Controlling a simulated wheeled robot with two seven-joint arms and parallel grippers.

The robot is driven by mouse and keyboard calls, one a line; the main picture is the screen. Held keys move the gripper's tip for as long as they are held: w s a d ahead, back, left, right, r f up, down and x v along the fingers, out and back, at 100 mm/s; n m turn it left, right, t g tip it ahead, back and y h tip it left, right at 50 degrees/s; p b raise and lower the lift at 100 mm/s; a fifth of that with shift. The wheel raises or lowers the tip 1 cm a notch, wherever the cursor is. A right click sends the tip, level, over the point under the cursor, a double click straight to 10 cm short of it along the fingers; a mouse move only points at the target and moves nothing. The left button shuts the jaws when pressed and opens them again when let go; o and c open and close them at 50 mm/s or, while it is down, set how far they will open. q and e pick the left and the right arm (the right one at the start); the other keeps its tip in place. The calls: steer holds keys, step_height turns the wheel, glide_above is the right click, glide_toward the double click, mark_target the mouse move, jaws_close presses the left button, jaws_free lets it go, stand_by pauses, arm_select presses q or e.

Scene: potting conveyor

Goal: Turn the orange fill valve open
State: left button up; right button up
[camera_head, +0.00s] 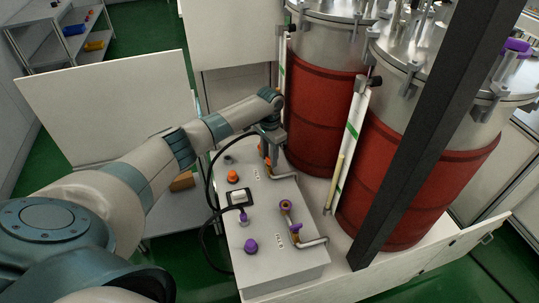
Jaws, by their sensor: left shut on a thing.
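The orange fill valve (267,162) is on the white panel box (281,258), toward its far end, with a bent metal pipe on its right. Only small orange parts of it show. My left gripper (266,151) points down over it from my arm and is shut on it. The fingers hide most of the handle, so its exact angle cannot be told. My right gripper is not in view.
An orange knob (232,177), a purple knob (251,246) and a purple valve (295,233) are on the same box. Black cables loop along its left side. Two red-banded metal tanks (424,167) and a dark post (420,120) stand close on the right.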

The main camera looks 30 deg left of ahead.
mark_target(269, 159)
arm_select(q)
steer(key=m, duration=0.3)
steer(key=shift+m, duration=0.4)
stand_by(0.3)
steer(key=o, duration=1)
steer(key=shift+o, duration=0.2)
steer(key=shift+r, duration=0.1)
step_height(269, 159, up, 17)
steer(key=b, duration=0.4)
steer(key=shift+r, duration=0.15)
